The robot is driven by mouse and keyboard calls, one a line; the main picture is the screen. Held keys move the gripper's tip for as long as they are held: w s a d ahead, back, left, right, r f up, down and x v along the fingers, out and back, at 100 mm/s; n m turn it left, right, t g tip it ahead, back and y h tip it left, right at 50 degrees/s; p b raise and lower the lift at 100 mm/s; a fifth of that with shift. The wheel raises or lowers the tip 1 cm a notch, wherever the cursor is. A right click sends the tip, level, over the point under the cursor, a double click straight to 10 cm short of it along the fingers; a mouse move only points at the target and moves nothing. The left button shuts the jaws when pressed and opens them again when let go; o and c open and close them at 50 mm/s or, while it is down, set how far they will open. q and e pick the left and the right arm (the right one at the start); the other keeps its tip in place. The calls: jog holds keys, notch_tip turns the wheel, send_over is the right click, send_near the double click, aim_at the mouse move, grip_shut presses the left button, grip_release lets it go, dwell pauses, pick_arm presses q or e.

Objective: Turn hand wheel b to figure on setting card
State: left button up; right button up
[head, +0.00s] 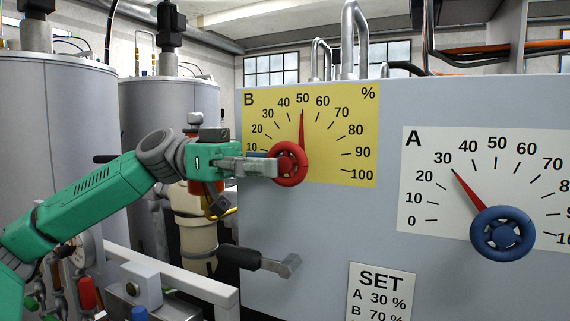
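Hand wheel b (294,178) is red and sits on the yellow B dial (350,135) on the grey panel. Its red pointer (302,130) stands nearly upright at about 50. The setting card (380,290) is white, low on the panel, and reads SET, A 30 %, B 70 %; its bottom is cut off. My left gripper (275,167) reaches in from the left, its grey fingers over the left part of the red wheel. It overlaps the wheel in the picture; whether the fingers grip the rim cannot be told. My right gripper is not in view.
The blue hand wheel (480,236) on the white A dial (420,160) has its pointer near 30. A black handle on a grey crank (285,266) sticks out below the B dial. Grey tanks (60,110) and a light rail (190,283) stand at the left.

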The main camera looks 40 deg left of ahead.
pick_arm(q)
jog(key=shift+x, duration=1.1)
jog(key=shift+a, duration=0.25)
jog(key=shift+c, duration=0.5)
jog(key=shift+s, duration=0.1)
grip_shut()
jog(key=shift+r+y+p, duration=0.2)
jog(key=shift+y+p, duration=0.2)
jog(key=shift+p, duration=0.35)
jog(key=g+y+p, duration=0.1)
jog(key=y+p, duration=0.1)
jog(key=p, duration=0.1)
jog(key=shift+r+y, duration=0.15)
jog(key=shift+y, duration=0.25)
jog(key=g+y+p, duration=0.1)
jog(key=y+p, duration=0.2)
jog(key=shift+f, duration=0.2)
jog(key=shift+f+y, duration=0.1)
jog(key=shift+y, duration=0.3)
jog(key=shift+s+f+g, duration=0.1)
jog(key=shift+f+g, duration=0.05)
jog(key=shift+g, duration=0.15)
